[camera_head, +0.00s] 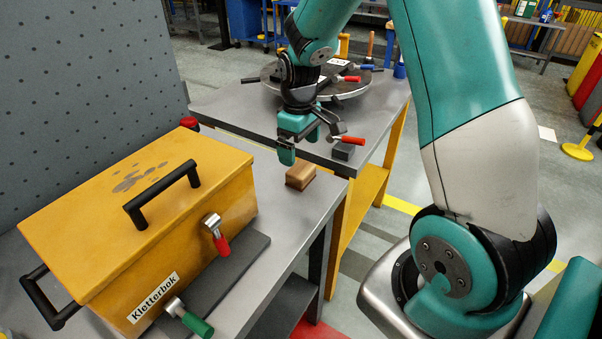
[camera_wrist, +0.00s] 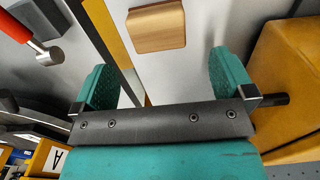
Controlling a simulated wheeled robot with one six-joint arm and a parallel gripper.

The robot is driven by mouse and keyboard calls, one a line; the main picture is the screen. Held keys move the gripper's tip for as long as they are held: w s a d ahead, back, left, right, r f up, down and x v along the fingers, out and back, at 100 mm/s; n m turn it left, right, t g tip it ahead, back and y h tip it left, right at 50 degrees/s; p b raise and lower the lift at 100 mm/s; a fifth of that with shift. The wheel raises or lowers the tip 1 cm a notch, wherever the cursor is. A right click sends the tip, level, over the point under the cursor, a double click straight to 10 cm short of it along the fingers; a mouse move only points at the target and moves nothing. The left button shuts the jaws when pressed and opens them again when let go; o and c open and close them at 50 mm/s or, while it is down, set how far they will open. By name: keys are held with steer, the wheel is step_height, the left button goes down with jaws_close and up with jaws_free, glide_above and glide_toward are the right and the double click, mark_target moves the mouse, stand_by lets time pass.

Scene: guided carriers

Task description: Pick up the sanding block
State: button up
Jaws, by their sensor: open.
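The sanding block (camera_head: 300,176) is a small brown, wood-coloured block. It lies on the grey bench top near its right edge, to the right of the yellow box. In the wrist view the block (camera_wrist: 157,27) shows at the top, beyond the fingertips and roughly between them sideways. My gripper (camera_head: 299,148) has teal fingers and hangs above the block, apart from it. The wrist view shows my gripper (camera_wrist: 164,80) wide open with nothing between the fingers.
A yellow toolbox (camera_head: 135,210) with black handles stands left of the block. A dark grey block (camera_head: 343,151) and a red-handled tool (camera_head: 348,139) are near the adjoining table's front edge. A round turntable (camera_head: 315,78) stands behind. The bench around the brown block is clear.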

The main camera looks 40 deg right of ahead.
mark_target(301, 168)
step_height(301, 168, down, 8)
steer(key=shift+d+r+p, duration=0.15)
steer(key=shift+r+p, duration=0.05)
steer(key=shift+p, duration=0.35)
steer(key=shift+c, duration=0.5)
steer(key=c, duration=0.9)
steer(key=shift+c, duration=0.2)
step_height(301, 168, up, 20)
steer(key=shift+b, duration=0.4)
